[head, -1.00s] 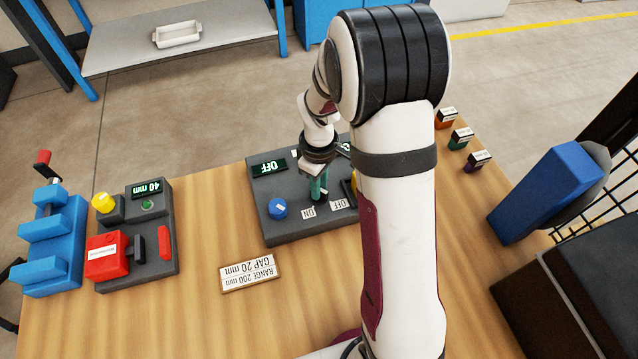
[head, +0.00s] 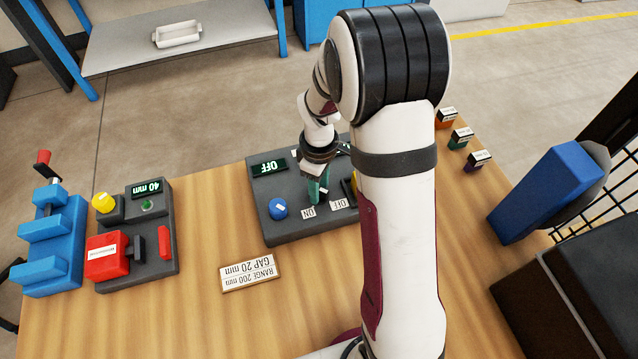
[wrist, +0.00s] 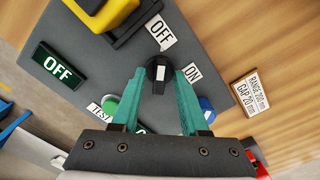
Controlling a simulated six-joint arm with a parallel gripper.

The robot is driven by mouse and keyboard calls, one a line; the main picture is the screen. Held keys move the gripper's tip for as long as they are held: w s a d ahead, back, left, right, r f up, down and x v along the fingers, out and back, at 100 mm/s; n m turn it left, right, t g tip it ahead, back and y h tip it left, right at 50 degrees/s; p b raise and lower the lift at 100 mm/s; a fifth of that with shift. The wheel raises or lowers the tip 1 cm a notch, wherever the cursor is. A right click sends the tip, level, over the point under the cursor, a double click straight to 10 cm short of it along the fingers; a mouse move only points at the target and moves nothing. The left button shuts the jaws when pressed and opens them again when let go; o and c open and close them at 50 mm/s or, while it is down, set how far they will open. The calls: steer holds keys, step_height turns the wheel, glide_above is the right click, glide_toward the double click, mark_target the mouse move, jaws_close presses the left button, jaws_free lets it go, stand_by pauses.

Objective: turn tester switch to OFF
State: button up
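The tester (head: 275,225) is a dark grey box on the wooden table, partly hidden by my arm in the head view. Its switch is a black knob (wrist: 158,73), seen in the wrist view beside an OFF label (wrist: 160,32) and an ON label (wrist: 192,73). My gripper (wrist: 160,74) is open, with one green fingertip on each side of the knob and small gaps visible. In the head view my gripper (head: 317,192) points down over the box, hiding the knob. A display (head: 268,167) on the box reads OFF.
A blue knob (head: 278,208) and a yellow-and-black part (wrist: 105,14) are on the same box. A sign (head: 250,273) reads RANGE 200 mm, GAP 20 mm. A control box (head: 150,240) with red and yellow parts and a blue device (head: 50,240) stand at left.

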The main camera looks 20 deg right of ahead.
step_height(320, 180, up, 16)
stand_by(0.6)
steer(key=shift+f, duration=0.1)
